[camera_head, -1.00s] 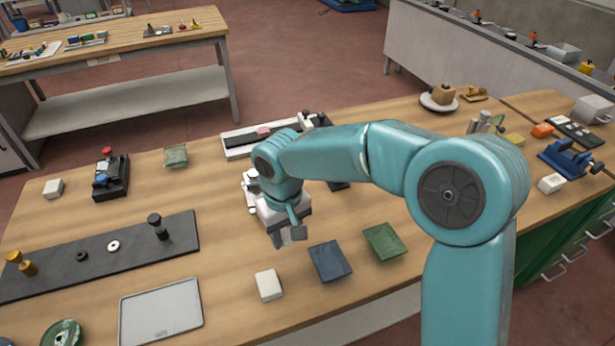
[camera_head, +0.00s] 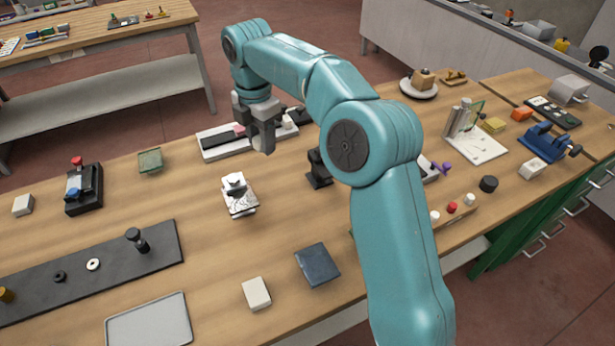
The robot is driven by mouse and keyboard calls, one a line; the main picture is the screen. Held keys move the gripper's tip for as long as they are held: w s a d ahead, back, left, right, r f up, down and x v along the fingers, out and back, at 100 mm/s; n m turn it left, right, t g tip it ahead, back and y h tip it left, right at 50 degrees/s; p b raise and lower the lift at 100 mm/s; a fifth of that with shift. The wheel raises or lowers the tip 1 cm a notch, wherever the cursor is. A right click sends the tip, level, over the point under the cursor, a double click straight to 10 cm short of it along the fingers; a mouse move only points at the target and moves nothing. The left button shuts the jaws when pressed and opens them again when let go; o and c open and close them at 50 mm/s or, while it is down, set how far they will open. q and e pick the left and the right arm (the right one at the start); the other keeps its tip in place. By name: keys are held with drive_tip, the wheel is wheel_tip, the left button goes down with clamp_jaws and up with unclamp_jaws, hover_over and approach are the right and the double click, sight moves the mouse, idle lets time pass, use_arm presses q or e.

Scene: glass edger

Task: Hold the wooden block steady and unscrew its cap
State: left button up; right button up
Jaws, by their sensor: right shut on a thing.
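The wooden block (camera_head: 423,80) stands on a round white plate (camera_head: 407,88) at the far edge of the table. A small dark piece shows on top of it; whether this is its cap is too small to tell. My right gripper (camera_head: 264,146) points down over the table, left of the block and well apart from it, close to a white tray. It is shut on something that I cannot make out. My left gripper is not in view.
The white tray (camera_head: 208,152) with a dark inset lies behind my right gripper. A small white device (camera_head: 239,196) stands nearer. A blue pad (camera_head: 318,264) and a white block (camera_head: 256,293) lie in front. My right arm hides part of the table's middle.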

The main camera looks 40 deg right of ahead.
sight(272, 202)
drive_tip(key=shift+d+r+n, duration=0.25)
drive_tip(key=shift+d+n, duration=0.1)
drive_tip(key=shift+n, duration=0.15)
drive_tip(key=shift+f, duration=0.2)
wheel_tip(272, 202, down, 19)
drive_tip(key=shift+w+f, duration=0.1)
drive_tip(key=shift+f, duration=0.1)
drive_tip(key=shift+f, duration=0.1)
drive_tip(key=shift+f+b, duration=0.15)
drive_tip(key=shift+b, duration=0.15)
drive_tip(key=o, duration=1.2)
drive_tip(key=shift+c, duration=0.2)
